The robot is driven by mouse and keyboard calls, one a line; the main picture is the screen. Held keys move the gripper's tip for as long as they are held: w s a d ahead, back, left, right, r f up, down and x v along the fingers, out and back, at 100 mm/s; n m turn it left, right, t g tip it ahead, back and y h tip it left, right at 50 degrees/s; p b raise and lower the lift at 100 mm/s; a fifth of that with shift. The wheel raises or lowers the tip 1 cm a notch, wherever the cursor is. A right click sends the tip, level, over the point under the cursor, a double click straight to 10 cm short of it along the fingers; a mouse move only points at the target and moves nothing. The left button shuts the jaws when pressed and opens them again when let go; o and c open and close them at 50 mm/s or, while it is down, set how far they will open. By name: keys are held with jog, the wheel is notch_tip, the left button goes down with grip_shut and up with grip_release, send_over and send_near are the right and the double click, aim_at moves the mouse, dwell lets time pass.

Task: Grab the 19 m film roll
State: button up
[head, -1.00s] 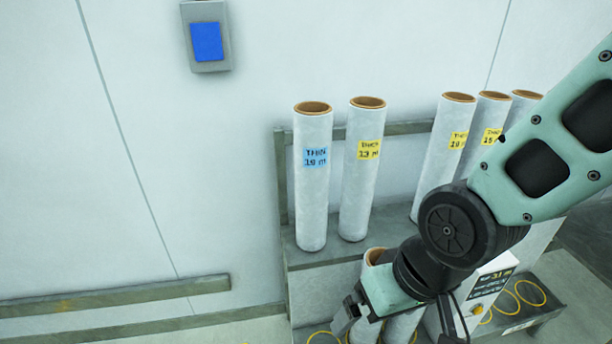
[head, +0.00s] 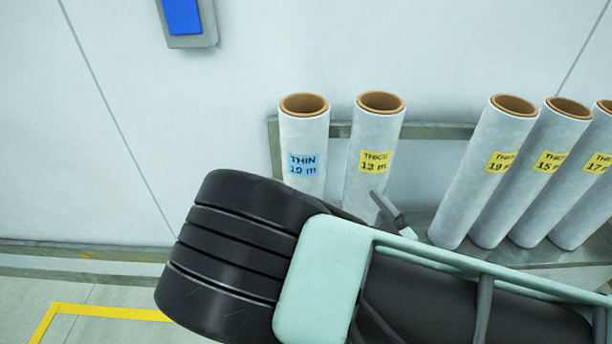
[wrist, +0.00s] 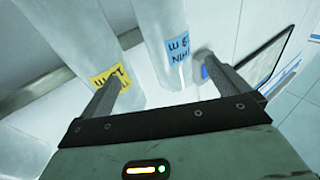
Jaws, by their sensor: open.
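A white film roll with a blue label reading THIN 19 m (head: 304,130) stands upright at the left of the shelf. A yellow-labelled THICK 13 m roll (head: 378,130) stands to its right. Another yellow-labelled roll (head: 480,190), further right, also appears to read 19 m. In the wrist view my gripper (wrist: 160,72) is open and empty, its fingers spread before the blue-labelled roll (wrist: 168,25), with one finger overlapping the yellow-labelled roll (wrist: 95,35). Contact cannot be told. In the head view my arm hides the blue-labelled roll's lower part and most of the gripper.
More yellow-labelled rolls stand at the right, a 15 m one (head: 530,175) and a 17 m one (head: 580,200). The shelf's back rail (head: 440,130) runs behind the rolls. A grey box with a blue panel (head: 184,18) hangs on the wall. Floor at lower left is clear.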

aim_at(317, 167)
jog(key=shift+n+y, duration=0.3)
jog(key=shift+y, duration=0.2)
jog(key=b+x, duration=0.2)
jog(key=b, duration=0.1)
jog(key=b+x, duration=0.2)
jog(key=b, duration=0.1)
jog(key=b+x, duration=0.2)
jog(key=b, duration=0.1)
jog(key=shift+w+a+f, duration=0.15)
jog(key=shift+a+f, duration=0.1)
jog(key=shift+a, duration=0.05)
jog(key=shift+w+a+r+b, duration=0.25)
jog(key=shift+r+b, duration=0.2)
jog(key=shift+b, duration=0.45)
jog(key=shift+w+a+n+b, duration=0.3)
jog(key=shift+w+a+b, duration=0.15)
jog(key=shift+b, duration=0.7)
jog(key=shift+w+a+r+b, duration=0.25)
jog(key=shift+w+b, duration=0.3)
jog(key=shift+b, duration=0.45)
jog(key=shift+r+p+x, duration=0.25)
jog(key=shift+p+x, duration=0.65)
jog(key=shift+x, duration=0.7)
jog(key=shift+p+x, duration=0.5)
jog(key=shift+x, duration=1.7)
